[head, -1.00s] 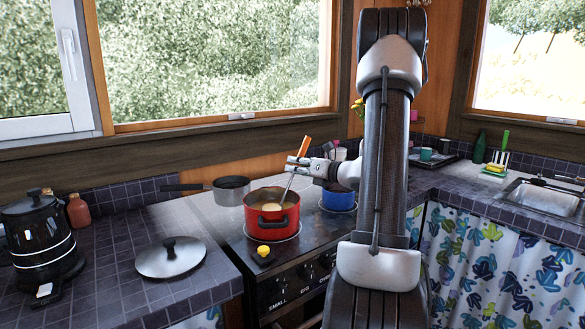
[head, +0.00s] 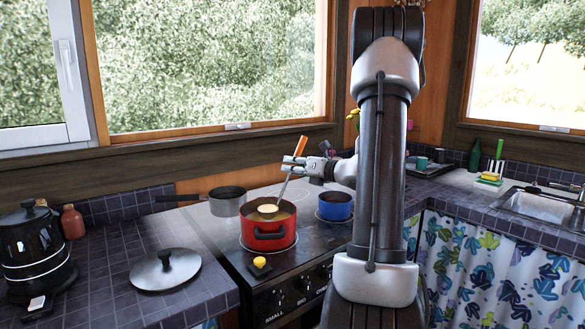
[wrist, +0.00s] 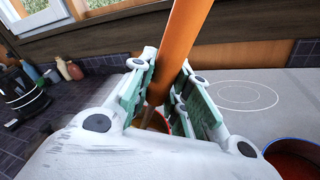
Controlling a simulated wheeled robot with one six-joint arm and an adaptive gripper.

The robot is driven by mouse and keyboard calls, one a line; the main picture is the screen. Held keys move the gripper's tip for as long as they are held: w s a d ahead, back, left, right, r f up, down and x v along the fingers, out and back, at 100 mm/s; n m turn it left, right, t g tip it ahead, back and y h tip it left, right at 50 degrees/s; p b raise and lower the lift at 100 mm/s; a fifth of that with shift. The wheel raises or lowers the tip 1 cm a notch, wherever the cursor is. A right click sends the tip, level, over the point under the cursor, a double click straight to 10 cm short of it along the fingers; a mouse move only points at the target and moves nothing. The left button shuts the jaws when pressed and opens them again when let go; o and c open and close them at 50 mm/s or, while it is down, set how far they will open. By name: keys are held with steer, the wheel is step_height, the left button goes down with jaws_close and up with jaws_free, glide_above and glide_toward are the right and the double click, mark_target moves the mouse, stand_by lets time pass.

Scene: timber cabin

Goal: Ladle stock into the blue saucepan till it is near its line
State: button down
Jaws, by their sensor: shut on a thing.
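My gripper (head: 292,165) is shut on the orange handle of the ladle (head: 302,146). In the wrist view its green pads (wrist: 163,98) close around that handle (wrist: 184,45). The ladle slants down to the left, and its bowl, pale inside, shows at about rim height over the red pot (head: 268,238). Whether the bowl still touches the stock (head: 284,217) is unclear. The blue saucepan (head: 336,210) stands right of the red pot. Its rim shows at lower right in the wrist view (wrist: 272,146), with a reddish-brown inside; its line cannot be made out.
A grey pan (head: 228,203) stands behind the red pot. A yellow item on a dark holder (head: 260,264) is at the stove's front edge. A lid (head: 165,270) and black kettle (head: 36,250) are on the left counter; the sink (head: 545,205) is far right.

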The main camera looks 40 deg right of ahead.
steer(key=shift+a+r+n, duration=0.45)
steer(key=shift+a+n, duration=0.05)
steer(key=shift+a, duration=0.3)
steer(key=shift+a+r+n, duration=0.4)
steer(key=shift+a+n, duration=0.1)
steer(key=shift+a, duration=0.3)
steer(key=shift+d+f, duration=0.1)
stand_by(0.5)
steer(key=shift+d+f+m, duration=0.35)
steer(key=shift+d+m, duration=0.15)
steer(key=shift+d, duration=0.3)
steer(key=shift+d+f+m, duration=0.35)
steer(key=shift+d+m, duration=0.15)
steer(key=shift+d, duration=0.25)
steer(key=shift+r, duration=5)
